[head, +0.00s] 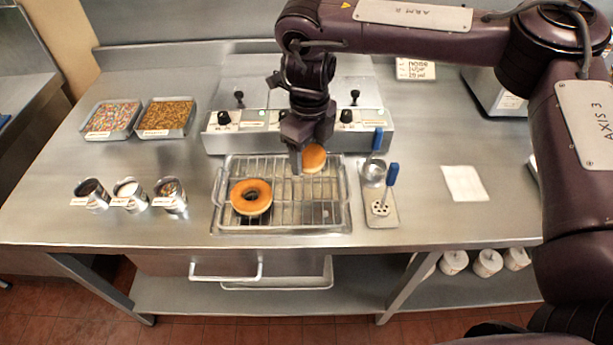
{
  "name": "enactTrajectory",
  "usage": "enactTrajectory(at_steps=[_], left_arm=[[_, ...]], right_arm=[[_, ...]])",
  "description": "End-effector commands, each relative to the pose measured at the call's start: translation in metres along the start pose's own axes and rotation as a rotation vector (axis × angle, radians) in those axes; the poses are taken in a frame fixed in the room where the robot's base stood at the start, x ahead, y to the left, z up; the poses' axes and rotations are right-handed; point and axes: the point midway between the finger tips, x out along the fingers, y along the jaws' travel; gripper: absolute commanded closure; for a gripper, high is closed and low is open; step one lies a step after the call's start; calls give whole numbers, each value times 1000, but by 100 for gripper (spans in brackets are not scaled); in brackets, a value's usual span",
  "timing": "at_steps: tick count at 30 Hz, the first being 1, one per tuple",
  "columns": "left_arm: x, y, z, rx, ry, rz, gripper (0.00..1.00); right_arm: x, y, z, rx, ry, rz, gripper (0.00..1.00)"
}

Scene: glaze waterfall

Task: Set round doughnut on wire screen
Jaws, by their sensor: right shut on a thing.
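A round doughnut (314,158), golden with no hole showing, is at the back right part of the wire screen (290,214). My right gripper (298,163) reaches down from above and is shut on it; the fingers cover its left edge. I cannot tell whether the doughnut touches the wires or hangs just above them. A ring doughnut (238,199) with a dark hole lies on the front left of the screen. My left gripper is not in view.
A steel unit with black knobs (222,118) stands right behind the screen. A ladle (373,173) and a blue-handled tool (381,208) lie to the right. Topping trays (168,118) and small cups (130,193) are at left. Bare counter surrounds the white sheet (464,183).

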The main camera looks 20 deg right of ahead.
Motion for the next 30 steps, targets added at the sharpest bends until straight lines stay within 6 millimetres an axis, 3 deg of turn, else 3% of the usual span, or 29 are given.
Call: enactTrajectory(at_steps=[3, 16, 29, 30], left_arm=[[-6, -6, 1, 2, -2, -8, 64], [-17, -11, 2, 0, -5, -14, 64], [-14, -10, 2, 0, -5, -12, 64], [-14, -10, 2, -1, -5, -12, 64]], right_arm=[[20, 0, -1, -1, 3, -1, 60], [70, 0, 0, 0, 1, -1, 60], [79, 0, 0, 0, 0, -2, 60], [79, -1, 0, 0, 0, -2, 34]])
